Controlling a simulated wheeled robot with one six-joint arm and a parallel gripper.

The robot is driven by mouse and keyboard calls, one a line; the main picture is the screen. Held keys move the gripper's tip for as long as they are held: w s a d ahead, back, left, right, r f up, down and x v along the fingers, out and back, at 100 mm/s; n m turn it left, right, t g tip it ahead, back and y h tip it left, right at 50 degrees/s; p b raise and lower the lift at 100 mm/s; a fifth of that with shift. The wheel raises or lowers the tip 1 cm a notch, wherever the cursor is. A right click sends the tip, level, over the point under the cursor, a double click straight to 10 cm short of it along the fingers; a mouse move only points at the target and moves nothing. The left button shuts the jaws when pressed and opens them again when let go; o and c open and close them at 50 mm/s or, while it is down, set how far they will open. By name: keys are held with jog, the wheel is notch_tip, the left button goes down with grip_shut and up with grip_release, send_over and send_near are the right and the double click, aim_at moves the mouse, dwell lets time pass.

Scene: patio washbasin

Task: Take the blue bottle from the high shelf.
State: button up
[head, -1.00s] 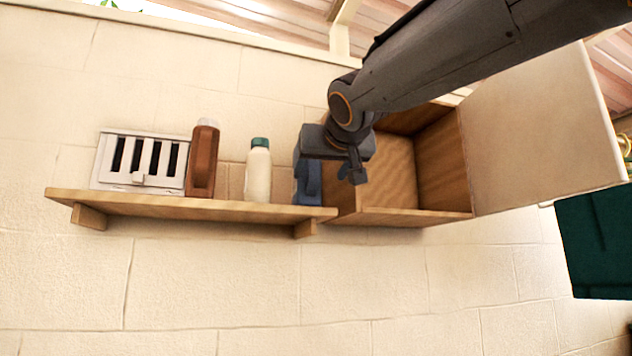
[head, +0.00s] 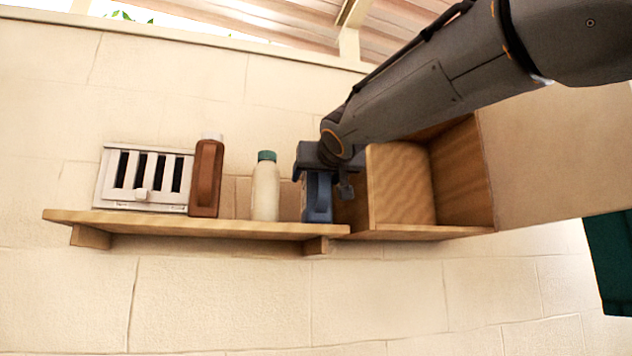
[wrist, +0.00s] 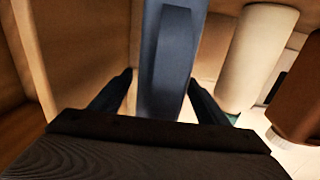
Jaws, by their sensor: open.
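The blue bottle (head: 318,200) stands upright at the right end of the high shelf (head: 200,226), beside the open wooden cabinet. It also shows in the wrist view (wrist: 172,60), with its handle facing me. My gripper (head: 322,182) is at the bottle's upper part, and my gripper hides the bottle's top in the head view. In the wrist view my gripper's (wrist: 160,95) two dark fingers are spread, one on each side of the bottle. I see a gap at the left finger; the right finger is close to the bottle, and I cannot tell whether it touches.
A cream bottle with a green cap (head: 265,190) stands just left of the blue bottle. A brown bottle (head: 206,180) and a white slatted vent (head: 143,180) are further left. The open cabinet (head: 405,185) adjoins on the right, its door (head: 560,150) swung out.

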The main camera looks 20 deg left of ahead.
jog(key=shift+w+a, duration=0.15)
jog(key=shift+w, duration=0.1)
jog(key=c, duration=1.6)
jog(key=shift+s+r, duration=0.1)
jog(key=shift+r, duration=0.05)
grip_shut()
